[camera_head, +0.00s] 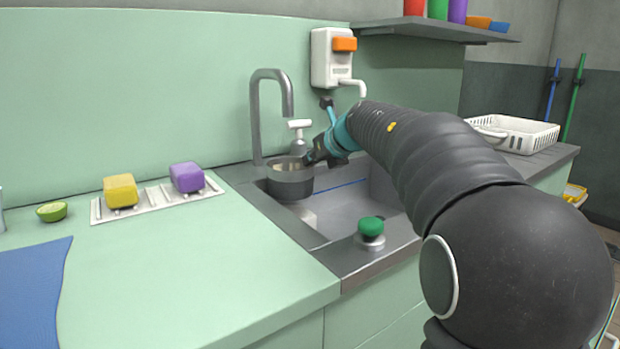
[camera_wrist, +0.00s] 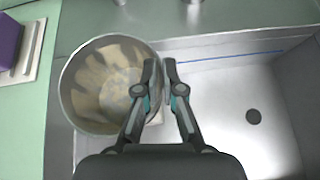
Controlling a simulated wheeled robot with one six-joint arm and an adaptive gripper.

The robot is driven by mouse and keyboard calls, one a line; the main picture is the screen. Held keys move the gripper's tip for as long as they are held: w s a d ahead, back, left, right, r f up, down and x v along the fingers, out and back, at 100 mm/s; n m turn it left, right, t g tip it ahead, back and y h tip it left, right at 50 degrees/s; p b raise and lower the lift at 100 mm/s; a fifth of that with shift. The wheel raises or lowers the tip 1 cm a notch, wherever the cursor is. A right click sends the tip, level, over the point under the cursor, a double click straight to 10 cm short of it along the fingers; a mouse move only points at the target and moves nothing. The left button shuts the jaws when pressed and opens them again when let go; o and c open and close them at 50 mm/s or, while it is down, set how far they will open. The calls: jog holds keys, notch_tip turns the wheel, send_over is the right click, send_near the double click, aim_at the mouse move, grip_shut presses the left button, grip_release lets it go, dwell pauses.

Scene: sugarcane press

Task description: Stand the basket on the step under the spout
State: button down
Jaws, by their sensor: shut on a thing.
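The basket (camera_head: 290,184) is a grey round vessel with a stained, tan inside. It hangs over or stands in the left part of the sink, upright or nearly so. My gripper (camera_head: 309,159) is shut on the right side of its rim. In the wrist view my gripper (camera_wrist: 164,66) pinches the wall of the basket (camera_wrist: 72,88). The spout (camera_head: 288,98) is a grey curved tap whose end is above the basket. A pale block (camera_head: 308,214), seemingly the step, shows just below and right of the basket. Whether they touch is hidden.
The steel sink (camera_head: 345,212) has free room to the right, with a drain (camera_wrist: 253,116). A green knob (camera_head: 371,227) stands on the front rim. A rack (camera_head: 150,202) with yellow and purple sponges lies left. A white basin (camera_head: 515,134) stands at the right.

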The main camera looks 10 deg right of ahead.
aim_at(311, 174)
jog(key=shift+w+a+f, duration=0.15)
jog(key=shift+a+f, duration=0.1)
jog(key=shift+f, duration=0.15)
notch_tip(311, 174, down, 4)
jog(key=shift+r+b, duration=0.2)
jog(key=shift+b, duration=0.6)
jog(key=c, duration=1.3)
grip_release()
jog(key=shift+d+r, duration=0.1)
jog(key=shift+r, duration=0.1)
jog(key=p+v, duration=0.1)
jog(key=v, duration=1.1)
jog(key=shift+f, duration=0.2)
